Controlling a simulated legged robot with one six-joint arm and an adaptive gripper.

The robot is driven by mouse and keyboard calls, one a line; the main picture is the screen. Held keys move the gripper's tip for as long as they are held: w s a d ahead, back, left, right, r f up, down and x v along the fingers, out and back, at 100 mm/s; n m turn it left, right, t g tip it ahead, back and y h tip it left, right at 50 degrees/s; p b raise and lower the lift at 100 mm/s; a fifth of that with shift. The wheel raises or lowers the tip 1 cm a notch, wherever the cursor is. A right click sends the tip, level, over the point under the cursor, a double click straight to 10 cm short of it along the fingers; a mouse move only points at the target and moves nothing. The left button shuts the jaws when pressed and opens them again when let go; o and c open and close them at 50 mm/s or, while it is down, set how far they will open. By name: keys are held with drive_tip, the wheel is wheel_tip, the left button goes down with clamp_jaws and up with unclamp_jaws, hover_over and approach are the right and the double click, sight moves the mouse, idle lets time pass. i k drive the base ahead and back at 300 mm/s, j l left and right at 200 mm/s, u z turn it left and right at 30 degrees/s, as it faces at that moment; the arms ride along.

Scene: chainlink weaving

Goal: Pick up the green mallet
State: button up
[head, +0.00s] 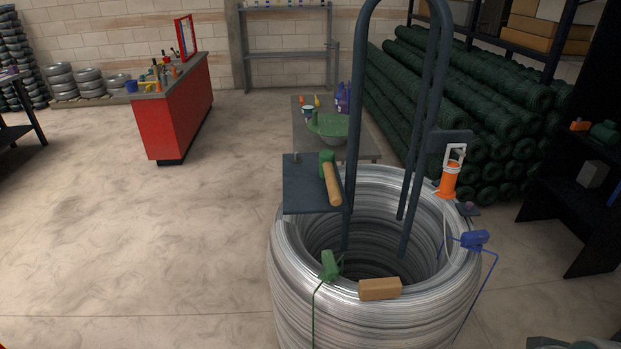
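The green mallet (331,184) has a green head and a light wooden handle. It lies on the right side of a small dark metal shelf (305,198), with the head toward the back and the handle pointing toward the front. The shelf is beside a dark upright frame (357,90) that stands in a large coil of silvery wire (340,314). My gripper is not in view.
On the coil's rim are a green clamp-like tool (329,266), a tan block (380,289), a blue tool (474,240) and an orange tool (449,180). A low table (302,135) stands behind. A red counter (180,115) is at left. The left floor is open.

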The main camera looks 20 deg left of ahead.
sight(327, 158)
drive_tip(key=k+j+z, duration=0.15)
drive_tip(key=j, duration=0.25)
drive_tip(key=k+j+z, duration=0.15)
drive_tip(key=j, duration=0.3)
drive_tip(key=k+j+z, duration=0.15)
drive_tip(key=j, duration=0.2)
drive_tip(key=k+j+z, duration=0.15)
drive_tip(key=i+j+z, duration=0.1)
drive_tip(key=j+z, duration=0.25)
drive_tip(key=j, duration=0.8)
drive_tip(key=j+z, duration=0.35)
drive_tip(key=j, duration=0.75)
drive_tip(key=i+j, duration=0.15)
drive_tip(key=j, duration=0.15)
drive_tip(key=i+j, duration=0.1)
drive_tip(key=j, duration=0.15)
drive_tip(key=i+j+z, duration=0.1)
drive_tip(key=j, duration=0.2)
